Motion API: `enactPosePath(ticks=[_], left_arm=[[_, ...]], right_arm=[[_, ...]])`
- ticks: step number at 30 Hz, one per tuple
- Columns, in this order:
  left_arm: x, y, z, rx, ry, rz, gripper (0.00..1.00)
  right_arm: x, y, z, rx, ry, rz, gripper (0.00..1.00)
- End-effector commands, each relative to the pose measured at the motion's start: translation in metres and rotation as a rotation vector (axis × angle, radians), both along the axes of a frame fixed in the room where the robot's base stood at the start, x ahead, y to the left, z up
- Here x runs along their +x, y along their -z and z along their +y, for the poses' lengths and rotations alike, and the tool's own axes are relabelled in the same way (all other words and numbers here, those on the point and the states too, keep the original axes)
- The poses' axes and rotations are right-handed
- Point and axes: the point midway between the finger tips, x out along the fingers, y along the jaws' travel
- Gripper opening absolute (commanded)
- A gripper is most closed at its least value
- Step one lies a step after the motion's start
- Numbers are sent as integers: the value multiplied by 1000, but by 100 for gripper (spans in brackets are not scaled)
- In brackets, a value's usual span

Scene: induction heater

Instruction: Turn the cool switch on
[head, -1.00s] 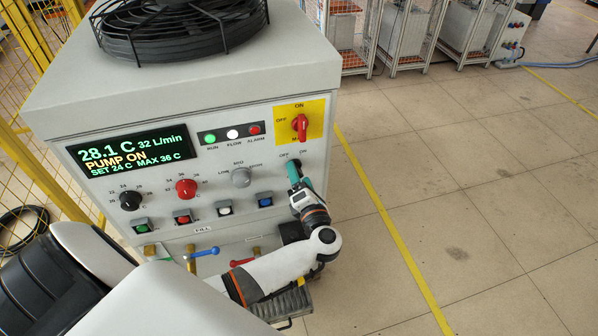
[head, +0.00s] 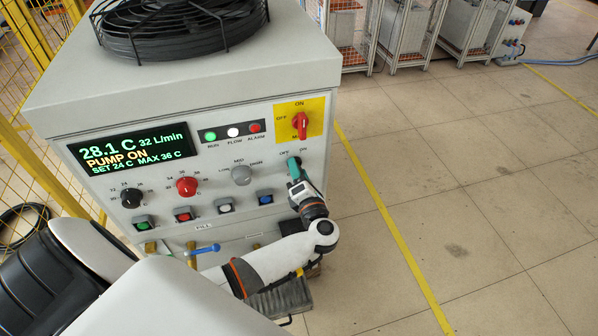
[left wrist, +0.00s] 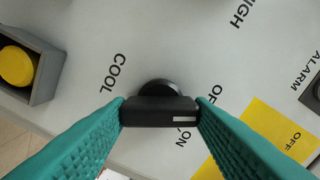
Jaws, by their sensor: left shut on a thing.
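The cool switch is a black knob (left wrist: 160,105) with a white mark on its bar, on the light grey panel between the printed words COOL, OFF and ON. My left gripper (left wrist: 161,112) has its teal fingers on both sides of the bar and is shut on it. In the left wrist view the white mark lies towards the ON side of the bar. In the head view my left gripper (head: 294,164) is at the panel's lower right, below the OFF and ON labels, and hides the knob. My right gripper is not in view.
A red main switch (head: 301,125) on a yellow plate sits just above. A grey selector knob (head: 241,175) and a blue button (head: 265,197) are to the left. A yellow button (left wrist: 15,66) is close by in the wrist view. Floor right of the cabinet is clear.

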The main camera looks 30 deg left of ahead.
Motion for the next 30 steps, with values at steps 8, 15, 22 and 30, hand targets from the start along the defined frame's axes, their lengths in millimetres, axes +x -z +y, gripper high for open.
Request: enactPosePath(ticks=[8, 15, 22, 30], left_arm=[[-1, -2, -1, 94, -1, 117, 24], [-1, -1, -1, 218, 1, 264, 24], [0, 0, -1, 325, 1, 389, 24], [0, 1, -1, 405, 2, 481, 24]], right_arm=[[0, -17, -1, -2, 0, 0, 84], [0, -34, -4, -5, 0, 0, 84], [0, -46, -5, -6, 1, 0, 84], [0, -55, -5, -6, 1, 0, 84]])
